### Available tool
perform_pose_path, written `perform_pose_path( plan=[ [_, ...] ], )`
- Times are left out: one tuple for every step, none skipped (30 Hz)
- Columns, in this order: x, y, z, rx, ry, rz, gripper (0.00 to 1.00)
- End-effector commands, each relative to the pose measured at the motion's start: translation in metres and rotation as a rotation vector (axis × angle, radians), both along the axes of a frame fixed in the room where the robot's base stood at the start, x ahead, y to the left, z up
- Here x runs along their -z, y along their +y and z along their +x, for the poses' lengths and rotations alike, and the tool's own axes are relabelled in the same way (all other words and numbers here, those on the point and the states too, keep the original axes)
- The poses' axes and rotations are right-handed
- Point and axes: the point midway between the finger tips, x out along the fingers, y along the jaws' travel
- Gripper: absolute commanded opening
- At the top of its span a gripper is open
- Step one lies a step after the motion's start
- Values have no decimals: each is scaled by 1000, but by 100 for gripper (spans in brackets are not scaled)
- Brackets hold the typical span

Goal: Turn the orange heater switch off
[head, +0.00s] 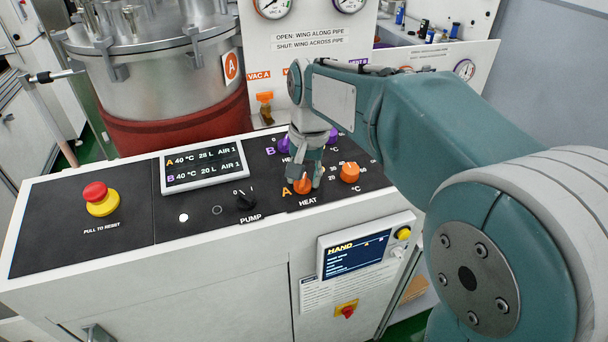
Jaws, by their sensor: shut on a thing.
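The orange heater switch (303,187), in the row marked A above the word HEAT, sits on the black control panel. My gripper (304,176) points down from above and is shut on this switch. The fingers hide part of the knob, so I cannot tell which way it points. A second orange knob (350,172), with a °C scale, stands to its right. A purple knob (285,145) in row B shows behind my gripper, and another purple knob (333,136) is partly hidden by it.
The black pump switch (246,201) is left of my gripper. A display (204,166) reads 40 °C for A and B. A red emergency button (96,193) stands far left. A steel vessel (165,75) and an orange valve handle (265,97) are behind. A HAND screen (355,254) is in front.

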Motion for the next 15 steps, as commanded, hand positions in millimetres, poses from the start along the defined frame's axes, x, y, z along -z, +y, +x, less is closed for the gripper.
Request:
perform_pose_path(
  plan=[
    [1,0,0,-1,2,0,2],
    [1,0,0,-2,2,0,2],
    [1,1,0,-4,2,0,2],
    [1,1,0,-7,2,-1,2],
    [1,1,0,-12,1,-1,2],
    [1,1,0,-19,1,-3,2],
    [1,1,0,-26,1,-4,2],
    [1,1,0,-34,0,-5,2],
    [1,1,0,-50,0,-7,2],
    [1,1,0,-62,-1,-10,2],
    [1,1,0,-76,-2,-12,2],
    [1,2,0,-99,-1,-16,2],
    [1,2,0,-117,-2,-18,2],
    [1,2,0,-137,-3,-21,2],
    [1,2,0,-166,-5,-26,2]
  ],
)
